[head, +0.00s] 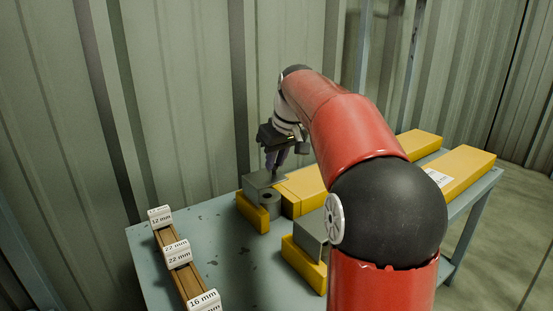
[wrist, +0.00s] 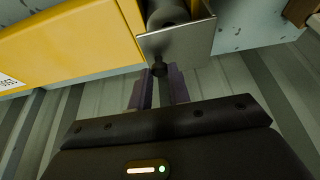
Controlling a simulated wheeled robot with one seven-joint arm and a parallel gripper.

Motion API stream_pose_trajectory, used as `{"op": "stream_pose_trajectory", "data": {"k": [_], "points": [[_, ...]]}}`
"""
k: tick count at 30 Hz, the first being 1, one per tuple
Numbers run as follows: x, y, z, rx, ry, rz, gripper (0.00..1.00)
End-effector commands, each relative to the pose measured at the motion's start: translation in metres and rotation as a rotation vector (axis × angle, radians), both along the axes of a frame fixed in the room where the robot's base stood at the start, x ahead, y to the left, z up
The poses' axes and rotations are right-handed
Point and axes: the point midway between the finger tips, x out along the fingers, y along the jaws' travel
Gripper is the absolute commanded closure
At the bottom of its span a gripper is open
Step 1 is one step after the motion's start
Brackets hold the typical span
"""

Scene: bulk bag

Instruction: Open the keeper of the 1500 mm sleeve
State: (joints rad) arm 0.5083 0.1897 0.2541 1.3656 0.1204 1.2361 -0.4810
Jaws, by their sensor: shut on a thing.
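A long yellow sleeve (head: 303,186) lies on the table, with a grey metal keeper plate (head: 262,181) at its near left end. The wrist view shows this yellow body (wrist: 70,45) and the plate (wrist: 180,42), with a small dark knob (wrist: 160,70) at the plate's lower edge. My gripper (head: 272,170) is at the plate from above. Its purple fingers (wrist: 160,88) are shut on the knob, one on each side.
A second yellow sleeve (head: 462,169) with a white label lies to the right, partly hidden behind my arm; its grey end piece (head: 308,243) shows. A wooden strip (head: 187,278) with size tags, including 12, 22 and 16 mm, lies at the left. Bare table (head: 230,260) shows between. A corrugated wall stands close behind.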

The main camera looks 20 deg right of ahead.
Motion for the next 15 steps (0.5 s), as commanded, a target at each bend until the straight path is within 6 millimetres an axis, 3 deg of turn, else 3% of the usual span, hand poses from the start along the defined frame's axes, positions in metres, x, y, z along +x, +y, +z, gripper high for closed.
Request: {"op": "stream_pose_trajectory", "data": {"k": [8, 15], "points": [[-0.002, 0.015, 0.009, -0.114, -0.025, 0.005, 1.00], [-0.007, 0.040, 0.018, -0.311, -0.066, 0.008, 1.00]]}}
